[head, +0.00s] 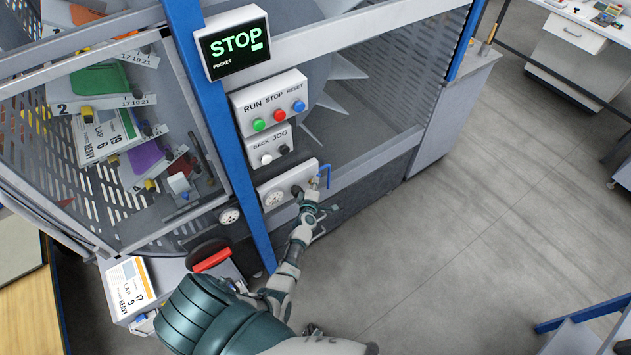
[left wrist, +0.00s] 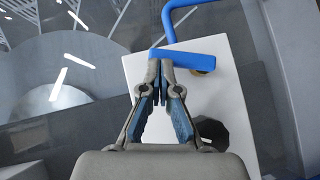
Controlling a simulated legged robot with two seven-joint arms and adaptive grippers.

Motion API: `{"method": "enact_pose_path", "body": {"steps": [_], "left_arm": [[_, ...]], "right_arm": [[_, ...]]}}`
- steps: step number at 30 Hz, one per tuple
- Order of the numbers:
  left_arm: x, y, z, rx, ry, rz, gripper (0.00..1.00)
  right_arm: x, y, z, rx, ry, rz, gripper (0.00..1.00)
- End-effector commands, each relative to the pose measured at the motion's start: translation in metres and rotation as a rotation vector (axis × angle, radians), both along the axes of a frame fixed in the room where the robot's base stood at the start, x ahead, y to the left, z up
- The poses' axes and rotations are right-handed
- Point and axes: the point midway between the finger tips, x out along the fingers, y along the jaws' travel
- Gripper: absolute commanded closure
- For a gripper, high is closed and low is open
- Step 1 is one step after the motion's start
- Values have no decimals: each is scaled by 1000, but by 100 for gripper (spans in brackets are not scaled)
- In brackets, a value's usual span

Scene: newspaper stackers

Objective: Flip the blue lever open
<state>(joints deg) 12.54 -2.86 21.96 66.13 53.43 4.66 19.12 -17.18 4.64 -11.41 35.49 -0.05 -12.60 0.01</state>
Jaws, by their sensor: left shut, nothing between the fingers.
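The blue lever (head: 327,172) is a thin bent handle at the right end of a pale panel on the machine's front. In the left wrist view the blue lever (left wrist: 186,56) shows as a flat blue bar by a brass fitting, with a bent blue rod above it. My left gripper (head: 314,190) is at the panel, just below the lever. In the left wrist view the left gripper (left wrist: 163,68) is shut and empty, its tips at the left end of the blue bar. I cannot tell whether they touch it. My right gripper is not in view.
The pale panel (head: 287,187) carries a gauge and a dark knob. Above it is a button box (head: 270,104) and a lit STOP display (head: 236,42). A blue post (head: 212,100) stands left of the panel. Open grey floor (head: 480,220) lies to the right.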

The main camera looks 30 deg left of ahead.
Motion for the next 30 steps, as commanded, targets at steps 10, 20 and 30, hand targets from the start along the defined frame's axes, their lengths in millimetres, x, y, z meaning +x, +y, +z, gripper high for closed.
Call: {"method": "enact_pose_path", "body": {"steps": [10,20,30], "left_arm": [[11,-5,6,26,70,5,100],[19,-9,4,58,125,1,100],[34,-13,-3,55,123,2,100]], "right_arm": [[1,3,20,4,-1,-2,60],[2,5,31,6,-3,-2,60],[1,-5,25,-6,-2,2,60]]}}
